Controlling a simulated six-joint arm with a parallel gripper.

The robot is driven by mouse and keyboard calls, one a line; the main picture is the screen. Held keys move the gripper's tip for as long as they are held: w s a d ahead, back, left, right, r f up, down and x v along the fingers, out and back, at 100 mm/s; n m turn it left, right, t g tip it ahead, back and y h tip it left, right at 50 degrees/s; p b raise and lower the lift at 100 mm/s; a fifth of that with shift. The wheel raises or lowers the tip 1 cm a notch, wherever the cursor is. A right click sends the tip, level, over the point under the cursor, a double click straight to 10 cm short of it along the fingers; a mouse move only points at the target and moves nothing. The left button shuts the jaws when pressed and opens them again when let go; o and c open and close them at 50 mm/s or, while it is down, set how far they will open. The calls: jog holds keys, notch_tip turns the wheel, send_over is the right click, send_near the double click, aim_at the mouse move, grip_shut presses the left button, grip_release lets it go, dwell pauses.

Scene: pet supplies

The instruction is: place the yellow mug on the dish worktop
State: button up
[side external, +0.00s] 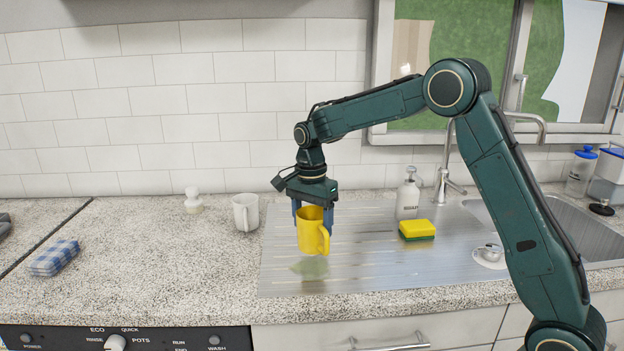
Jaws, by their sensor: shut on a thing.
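The yellow mug (311,236) is held upright in my gripper (313,209), its handle toward the front right. My gripper points down and is shut on the mug near its rim. The mug hangs above the left part of the metal draining surface (375,272) beside the sink, with a gap and a soft reflection below it. The speckled stone worktop (150,265) stretches to the left of the metal surface, above a dishwasher panel. I cannot tell which of these two surfaces is the dish worktop.
A white mug (245,213) stands just left of the metal surface, with a small white object (193,201) beyond it. A soap bottle (408,196) and a yellow-green sponge (417,229) stand to the right. A checked cloth (54,258) lies far left. The stone front-left is clear.

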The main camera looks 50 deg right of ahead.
aim_at(312, 243)
jog(key=shift+f, duration=2.9)
jog(key=shift+f, duration=0.2)
jog(key=o, duration=1.1)
jog(key=shift+o, duration=0.2)
jog(key=shift+r, duration=0.1)
notch_tip(312, 243, up, 14)
jog(key=shift+w+f, duration=0.2)
jog(key=shift+w, duration=0.1)
jog(key=shift+s+r, duration=0.1)
